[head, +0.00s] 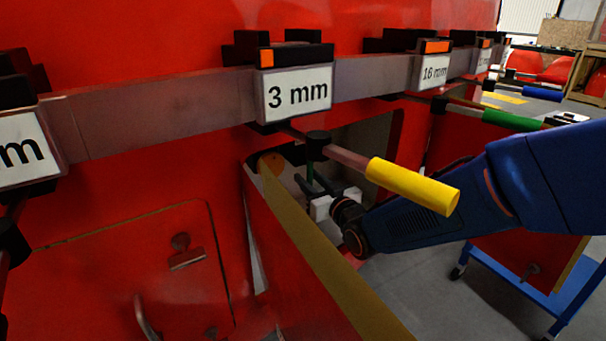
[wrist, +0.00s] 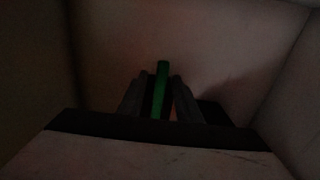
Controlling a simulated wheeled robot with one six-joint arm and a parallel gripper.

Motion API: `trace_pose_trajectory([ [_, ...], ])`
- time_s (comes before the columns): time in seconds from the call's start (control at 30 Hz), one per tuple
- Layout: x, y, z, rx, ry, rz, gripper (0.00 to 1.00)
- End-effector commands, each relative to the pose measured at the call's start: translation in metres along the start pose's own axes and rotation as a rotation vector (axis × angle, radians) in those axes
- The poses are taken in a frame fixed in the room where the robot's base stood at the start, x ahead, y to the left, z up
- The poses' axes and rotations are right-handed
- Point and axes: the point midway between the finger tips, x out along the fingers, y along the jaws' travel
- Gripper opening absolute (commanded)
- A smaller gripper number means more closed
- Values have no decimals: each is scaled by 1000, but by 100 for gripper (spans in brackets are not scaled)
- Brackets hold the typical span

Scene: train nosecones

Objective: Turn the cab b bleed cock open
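The bleed cock handle shows as a thin green bar (wrist: 162,88) in the wrist view, pointing up between my two fingers. I cannot read any cab b label. My gripper (head: 325,184) reaches into this recess, its fingers spread. In the wrist view my gripper (wrist: 160,88) has one dark finger on each side of the green bar, with narrow dark gaps. The valve body is dark and mostly hidden.
A red open flap with a yellow edge (head: 335,270) stands below the recess. A yellow-handled lever (head: 412,186) hangs just above my arm, under the 3 mm sign (head: 297,94). A green-handled lever (head: 511,121) is farther right. Recess walls close in on both sides.

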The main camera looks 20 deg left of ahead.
Motion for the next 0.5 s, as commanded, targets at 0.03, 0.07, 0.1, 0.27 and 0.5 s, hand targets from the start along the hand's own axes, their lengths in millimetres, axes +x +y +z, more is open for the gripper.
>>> trace_pose_trajectory([
  [0.03,8,0,0,0,0,0,31],
  [0.07,13,0,0,0,0,0,31],
  [0.1,18,0,0,0,0,0,31],
  [0.27,32,0,0,0,0,0,31],
  [0.5,38,0,0,0,-1,1,31],
])
